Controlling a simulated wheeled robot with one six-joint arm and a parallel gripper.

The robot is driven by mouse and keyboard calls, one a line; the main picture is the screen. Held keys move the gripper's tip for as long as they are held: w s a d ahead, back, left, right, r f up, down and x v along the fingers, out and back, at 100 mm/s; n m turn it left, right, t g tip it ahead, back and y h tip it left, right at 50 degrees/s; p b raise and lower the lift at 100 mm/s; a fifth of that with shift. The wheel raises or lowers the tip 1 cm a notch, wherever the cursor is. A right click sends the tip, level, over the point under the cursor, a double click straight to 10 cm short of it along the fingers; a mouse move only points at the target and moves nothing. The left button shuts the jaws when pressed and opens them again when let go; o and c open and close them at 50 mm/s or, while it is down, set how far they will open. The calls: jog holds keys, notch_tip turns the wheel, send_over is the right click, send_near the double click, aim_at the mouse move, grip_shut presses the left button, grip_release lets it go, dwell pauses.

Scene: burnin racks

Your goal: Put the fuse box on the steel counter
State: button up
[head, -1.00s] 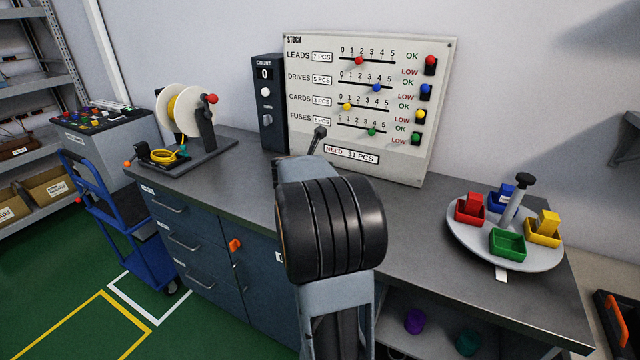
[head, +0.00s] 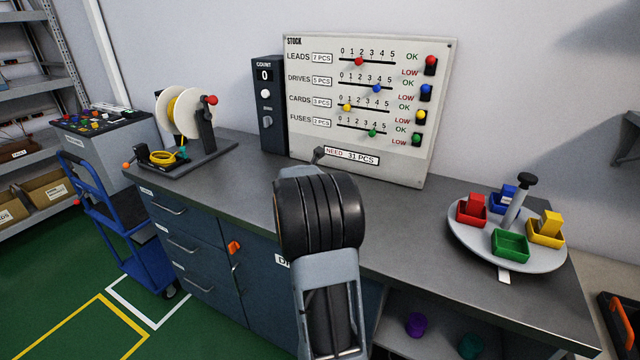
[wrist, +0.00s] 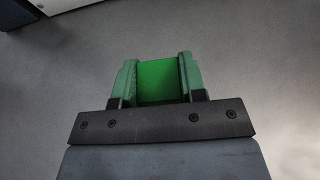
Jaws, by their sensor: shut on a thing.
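The fuse box, a bright green block (wrist: 160,84), sits between the two fingers of my gripper (wrist: 158,74) in the wrist view. The fingers are shut on its sides. Behind it in the wrist view is the plain grey steel counter (wrist: 240,70); I cannot tell how high the box is above it. In the head view the steel counter (head: 420,225) runs along the wall, and my arm hides the gripper and the box.
A round turntable (head: 470,240) at the counter's right end carries red, blue and yellow trays with blocks and an empty green tray (head: 510,245). A white stock board (head: 400,165) and a dark count box (head: 268,110) stand at the back. A cable reel (head: 180,118) stands left.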

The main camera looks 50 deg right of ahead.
jog(key=shift+f, duration=0.15)
jog(key=o, duration=0.9)
